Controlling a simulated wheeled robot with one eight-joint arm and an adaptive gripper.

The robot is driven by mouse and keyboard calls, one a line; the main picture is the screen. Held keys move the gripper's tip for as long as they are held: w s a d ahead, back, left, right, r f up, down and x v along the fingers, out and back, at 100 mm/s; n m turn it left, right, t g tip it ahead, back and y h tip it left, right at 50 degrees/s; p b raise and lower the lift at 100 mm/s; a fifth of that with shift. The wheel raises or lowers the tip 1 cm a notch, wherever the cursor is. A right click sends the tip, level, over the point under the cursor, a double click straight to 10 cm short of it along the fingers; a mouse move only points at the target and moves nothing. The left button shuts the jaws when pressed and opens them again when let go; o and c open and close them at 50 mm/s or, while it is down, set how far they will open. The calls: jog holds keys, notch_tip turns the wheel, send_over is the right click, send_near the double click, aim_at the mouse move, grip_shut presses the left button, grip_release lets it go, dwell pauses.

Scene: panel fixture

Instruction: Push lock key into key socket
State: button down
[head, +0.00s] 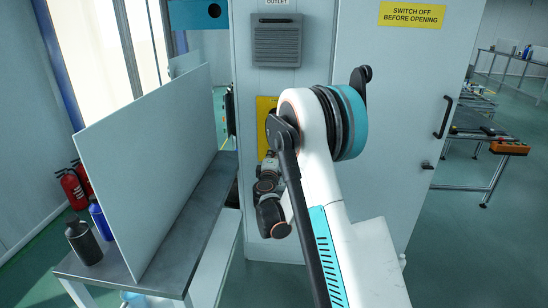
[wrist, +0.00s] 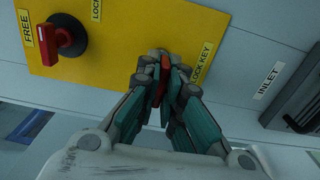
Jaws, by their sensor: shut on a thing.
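In the wrist view, my gripper (wrist: 160,75) is shut on a red key (wrist: 161,72) and sits at the edge of a yellow panel (wrist: 110,60), beside the LOCK KEY label (wrist: 202,62). The key's far end meets a grey round part at the panel face. The fingers hide the key socket, so I cannot tell how deep the key sits. In the head view, my arm covers most of the yellow panel (head: 263,108) and hides the fingertips.
A red rotary knob (wrist: 68,40) stands out left of my gripper, between the FREE and LOCK labels. A vented box (wrist: 297,107) is at the right by the INLET label (wrist: 268,80). In the head view, an upright board (head: 150,165) stands on a bench left of my arm.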

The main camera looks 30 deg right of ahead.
jog(key=shift+w+d, duration=0.45)
jog(key=shift+w, duration=0.15)
jog(key=c, duration=1.7)
grip_release()
jog(key=v, duration=1.2)
jog(key=s+a+r+m+g+y, duration=0.3)
jog(key=s+r+m+g, duration=0.35)
jog(key=s, duration=0.65)
jog(key=s+a+m+y, duration=0.1)
jog(key=s+a+y, duration=0.1)
jog(key=s+a, duration=0.3)
jog(key=s+a+m+g+y, duration=0.1)
jog(key=s+a, duration=0.3)
jog(key=s, duration=0.6)
jog(key=s+a+m+y, duration=0.2)
jog(key=s+a+y, duration=0.2)
jog(key=s, duration=0.3)
jog(key=shift+s+a+f+m+g, duration=0.15)
jog(key=shift+a+f+m, duration=0.05)
jog(key=shift+a, duration=0.2)
jog(key=shift+s+a+f+m+g, duration=0.1)
jog(key=shift+s+a+f+m, duration=0.1)
jog(key=shift+a, duration=0.2)
